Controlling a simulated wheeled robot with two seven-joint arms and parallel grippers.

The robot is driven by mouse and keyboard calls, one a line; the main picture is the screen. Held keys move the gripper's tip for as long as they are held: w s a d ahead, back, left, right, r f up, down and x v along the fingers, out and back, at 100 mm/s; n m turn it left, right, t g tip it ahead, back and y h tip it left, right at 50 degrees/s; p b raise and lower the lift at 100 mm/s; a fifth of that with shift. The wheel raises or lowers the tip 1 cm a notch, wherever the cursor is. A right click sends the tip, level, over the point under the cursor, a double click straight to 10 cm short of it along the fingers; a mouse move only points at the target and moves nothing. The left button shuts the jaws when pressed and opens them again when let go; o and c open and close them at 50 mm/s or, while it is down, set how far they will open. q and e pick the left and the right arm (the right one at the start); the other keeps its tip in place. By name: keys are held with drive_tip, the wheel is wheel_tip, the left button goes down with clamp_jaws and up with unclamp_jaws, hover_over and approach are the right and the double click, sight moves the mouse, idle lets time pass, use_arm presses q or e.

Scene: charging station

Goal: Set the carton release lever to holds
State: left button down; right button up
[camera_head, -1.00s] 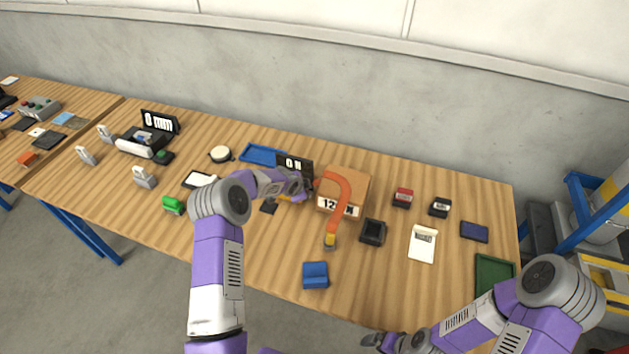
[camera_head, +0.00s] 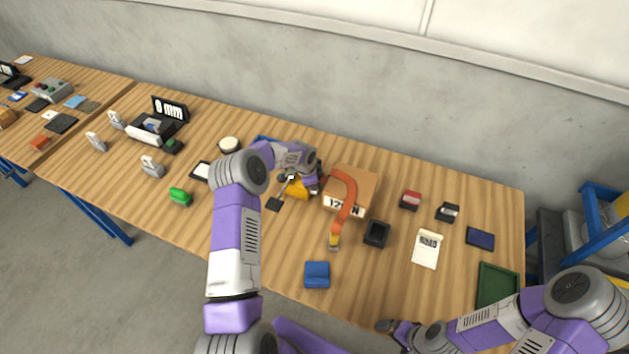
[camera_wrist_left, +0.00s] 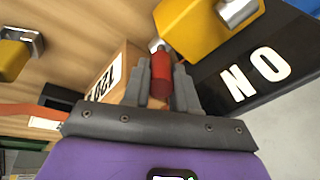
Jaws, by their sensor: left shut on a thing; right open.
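The brown carton (camera_head: 364,186) stands in the middle of the table, with a white number label and an orange strap (camera_head: 345,196) over it. Left of it is a yellow unit (camera_head: 297,188), partly hidden by my left wrist. In the left wrist view a red lever grip (camera_wrist_left: 160,78) sits between the fingers of my left gripper (camera_wrist_left: 161,80), which is shut on it. The yellow unit (camera_wrist_left: 200,25) and the carton (camera_wrist_left: 118,70) show close by. The lever's set position cannot be told. My right gripper (camera_head: 392,328) is open and empty near the front edge.
A green tray (camera_head: 497,286) is at the right.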

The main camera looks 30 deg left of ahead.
use_arm(q)
drive_tip(key=shift+r, duration=0.1)
drive_tip(key=c, duration=0.9)
unclamp_jaws()
drive_tip(key=shift+b+v, duration=0.3)
drive_tip(key=shift+v, duration=3.45)
